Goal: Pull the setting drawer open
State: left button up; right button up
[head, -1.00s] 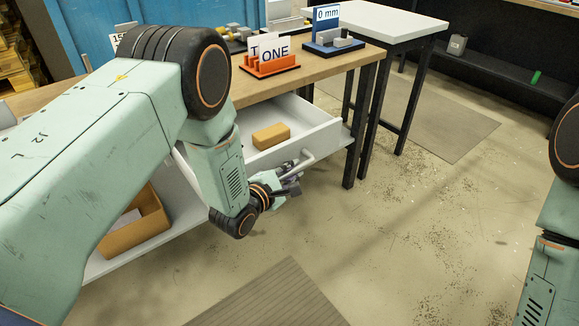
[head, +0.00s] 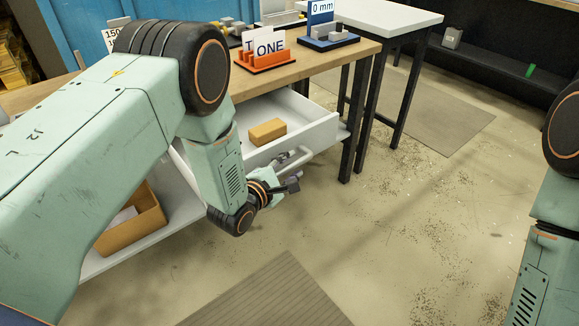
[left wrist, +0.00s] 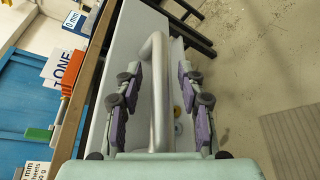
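The white drawer (head: 325,134) under the wooden table stands pulled out, with a tan block (head: 267,131) inside. Its pale bar handle (head: 303,156) sticks out from the front. My left gripper (head: 288,187) is just in front of the handle and below it. In the left wrist view the metal handle (left wrist: 158,95) runs between the two spread fingers of my left gripper (left wrist: 157,78), with a clear gap on the right side. The left finger is close to the bar; contact cannot be told. My right gripper is out of view.
The wooden table (head: 310,67) carries an orange card holder (head: 265,62) and a blue stand (head: 322,38). A cardboard box (head: 140,221) sits on the lower shelf at left. Dark table legs stand right of the drawer. The floor in front is clear.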

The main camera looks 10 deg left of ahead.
pick_arm(q)
jog(key=v, duration=1.2)
dwell(0.4)
jog(key=s+a+f+m+g+y, duration=0.3)
jog(key=s+f+m+g, duration=0.3)
jog(key=s+f+m, duration=0.6)
jog(key=s+a+f+m+g+y, duration=0.1)
jog(key=s+m+g, duration=0.3)
jog(key=s, duration=0.6)
jog(key=s+a+f+m+g+y, duration=0.1)
jog(key=s+m+g, duration=0.3)
jog(key=s, duration=0.6)
jog(key=shift+f+g, duration=0.4)
jog(key=shift+f, duration=0.3)
